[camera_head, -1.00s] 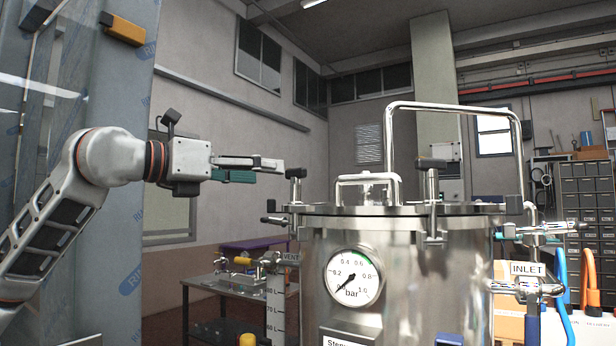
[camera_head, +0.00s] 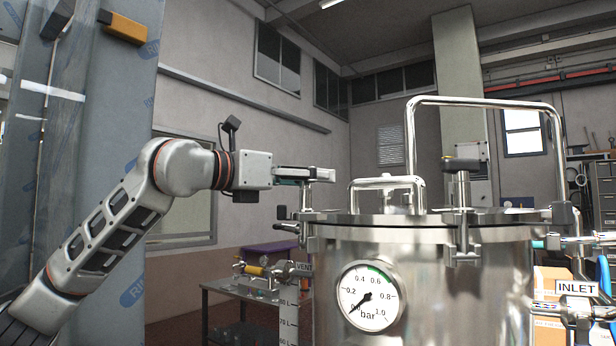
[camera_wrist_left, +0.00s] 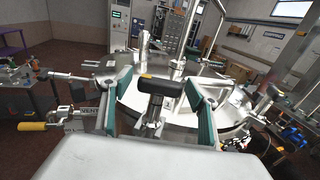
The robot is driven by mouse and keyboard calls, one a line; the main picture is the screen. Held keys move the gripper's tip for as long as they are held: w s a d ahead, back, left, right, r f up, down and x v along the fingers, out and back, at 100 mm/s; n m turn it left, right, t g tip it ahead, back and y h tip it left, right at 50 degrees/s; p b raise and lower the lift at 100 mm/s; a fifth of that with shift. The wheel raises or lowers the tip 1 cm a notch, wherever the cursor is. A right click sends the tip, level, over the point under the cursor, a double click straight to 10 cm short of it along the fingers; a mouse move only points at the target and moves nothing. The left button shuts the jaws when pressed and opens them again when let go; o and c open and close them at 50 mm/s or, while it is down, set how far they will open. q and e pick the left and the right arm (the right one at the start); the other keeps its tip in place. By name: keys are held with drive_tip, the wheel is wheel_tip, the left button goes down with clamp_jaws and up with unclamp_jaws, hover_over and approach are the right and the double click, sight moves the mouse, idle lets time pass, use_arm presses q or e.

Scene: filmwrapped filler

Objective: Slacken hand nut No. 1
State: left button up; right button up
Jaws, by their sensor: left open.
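A steel pressure vessel (camera_head: 425,270) has a lid (camera_head: 400,218) held by hand nuts with black crossbars. My left gripper (camera_head: 318,175) is level at the left rim of the lid, with the nut there largely hidden behind its fingers. In the left wrist view, the black crossbar of this hand nut (camera_wrist_left: 160,87) lies between the two teal-padded fingers of my left gripper (camera_wrist_left: 161,95). The fingers are open, one on each side. Another hand nut (camera_head: 461,165) stands at the lid's front. No nut number is readable.
A tall chrome hoop (camera_head: 485,102) and a smaller lid handle (camera_head: 388,183) rise above the lid. A pressure gauge (camera_head: 370,296) faces front. Inlet piping with an INLET sign (camera_head: 577,288) is at right. A bench (camera_head: 240,290) with fittings stands behind, left.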

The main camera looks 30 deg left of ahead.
use_arm(q)
drive_tip(key=shift+w+d, duration=0.1)
drive_tip(key=shift+w, duration=0.1)
use_arm(e)
drive_tip(key=shift+w+r, duration=0.25)
drive_tip(key=shift+r, duration=0.1)
use_arm(q)
drive_tip(key=c, duration=1.1)
drive_tip(key=shift+c, duration=0.2)
use_arm(e)
drive_tip(key=shift+s+f, duration=0.1)
drive_tip(key=shift+f, duration=0.1)
drive_tip(key=shift+f, duration=0.1)
